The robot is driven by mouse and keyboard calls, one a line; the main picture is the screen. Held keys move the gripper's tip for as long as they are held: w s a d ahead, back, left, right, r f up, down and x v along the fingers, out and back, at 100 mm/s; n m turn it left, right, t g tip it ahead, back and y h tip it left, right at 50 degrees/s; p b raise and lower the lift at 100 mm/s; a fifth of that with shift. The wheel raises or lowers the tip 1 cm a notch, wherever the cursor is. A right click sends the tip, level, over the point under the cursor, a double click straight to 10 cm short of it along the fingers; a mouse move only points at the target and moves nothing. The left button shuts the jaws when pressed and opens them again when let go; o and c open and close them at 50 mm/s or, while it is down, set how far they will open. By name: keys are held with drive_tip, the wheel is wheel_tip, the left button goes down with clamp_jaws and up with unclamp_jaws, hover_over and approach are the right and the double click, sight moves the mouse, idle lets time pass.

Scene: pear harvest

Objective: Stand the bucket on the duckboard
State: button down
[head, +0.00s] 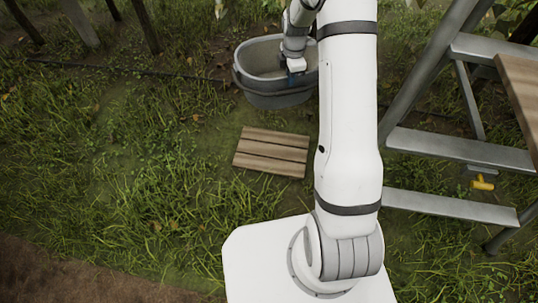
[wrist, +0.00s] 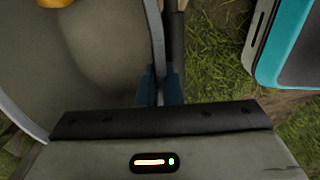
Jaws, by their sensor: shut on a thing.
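The grey bucket (head: 277,100) is beyond the duckboard in the head view, upright or nearly so. I cannot tell whether its base touches the grass. My gripper (head: 296,78) is shut on its near right wall, pointing down at the rim. In the wrist view my blue fingers (wrist: 160,88) pinch the wall, with the bucket's grey inside (wrist: 100,45) to the left. The slatted wooden duckboard (head: 271,151) lies on the grass, nearer my base than the bucket, with its top bare. My arm hides what lies right of the bucket.
A dark pipe (head: 135,71) crosses the grass behind. Open grass lies left of the duckboard. A teal-and-grey thing (wrist: 285,45) shows in the wrist view.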

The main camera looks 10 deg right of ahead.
drive_tip(key=s+d+f+n+b, duration=0.1)
drive_tip(key=f+b, duration=0.5)
drive_tip(key=f, duration=1.4)
drive_tip(key=s+d+f+n+b, duration=0.1)
drive_tip(key=f+b, duration=0.6)
drive_tip(key=f, duration=1.4)
drive_tip(key=shift+d+n, duration=0.5)
drive_tip(key=shift+n, duration=0.3)
drive_tip(key=shift+s+f+b, duration=0.1)
drive_tip(key=shift+f+b, duration=0.15)
drive_tip(key=shift+b, duration=0.15)
drive_tip(key=c, duration=2)
unclamp_jaws()
drive_tip(key=shift+s, duration=0.1)
drive_tip(key=o, duration=0.4)
drive_tip(key=shift+r, duration=0.1)
